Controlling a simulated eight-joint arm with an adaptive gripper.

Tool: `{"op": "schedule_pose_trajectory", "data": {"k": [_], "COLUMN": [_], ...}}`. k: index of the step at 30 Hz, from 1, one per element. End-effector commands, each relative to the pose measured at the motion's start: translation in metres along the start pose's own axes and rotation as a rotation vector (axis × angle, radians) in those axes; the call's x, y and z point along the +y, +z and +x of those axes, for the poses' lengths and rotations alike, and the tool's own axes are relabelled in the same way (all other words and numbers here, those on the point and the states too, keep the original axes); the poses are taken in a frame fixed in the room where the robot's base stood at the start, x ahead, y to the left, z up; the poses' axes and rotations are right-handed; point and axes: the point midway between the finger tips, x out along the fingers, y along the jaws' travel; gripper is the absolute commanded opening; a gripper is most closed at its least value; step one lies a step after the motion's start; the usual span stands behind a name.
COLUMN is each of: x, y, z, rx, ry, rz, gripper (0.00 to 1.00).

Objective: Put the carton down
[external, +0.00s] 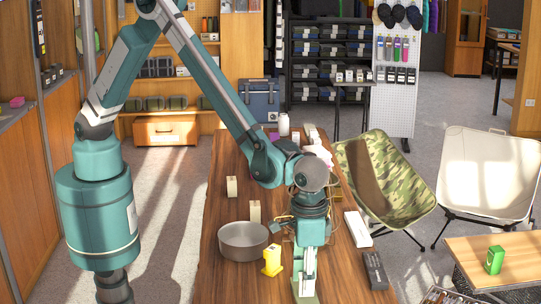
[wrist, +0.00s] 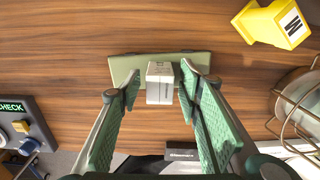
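A small pale carton (wrist: 160,82) with fine print is between the two fingers of my gripper (wrist: 160,80) in the wrist view. A gap shows on each side of it, so the green fingers stand apart around it and do not appear to touch it. The carton is over a flat olive-green plate (wrist: 200,62) on the wooden table and seems to stand on it; its underside is hidden. In the external view my gripper (external: 306,272) points down at the table's near end, with the plate (external: 306,299) partly visible below.
A yellow object (external: 272,261) and a grey pot (external: 243,241) stand left of my gripper. Cream blocks (external: 232,187) stand farther back. A white box (external: 357,229) and a dark box (external: 375,270) lie to the right. A wire-caged object (wrist: 300,95) is close by in the wrist view.

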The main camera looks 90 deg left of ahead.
Motion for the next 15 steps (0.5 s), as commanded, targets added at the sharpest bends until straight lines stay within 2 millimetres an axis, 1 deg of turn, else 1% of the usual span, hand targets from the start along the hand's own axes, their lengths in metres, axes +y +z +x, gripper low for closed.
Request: {"op": "schedule_pose_trajectory", "data": {"k": [10,15], "x": [0.0,0.0], "y": [0.0,0.0], "z": [-0.0016,-0.0096], "rx": [0.0,0.0], "ry": [0.0,0.0], "rz": [0.0,0.0], "gripper": [0.35,0.35]}}
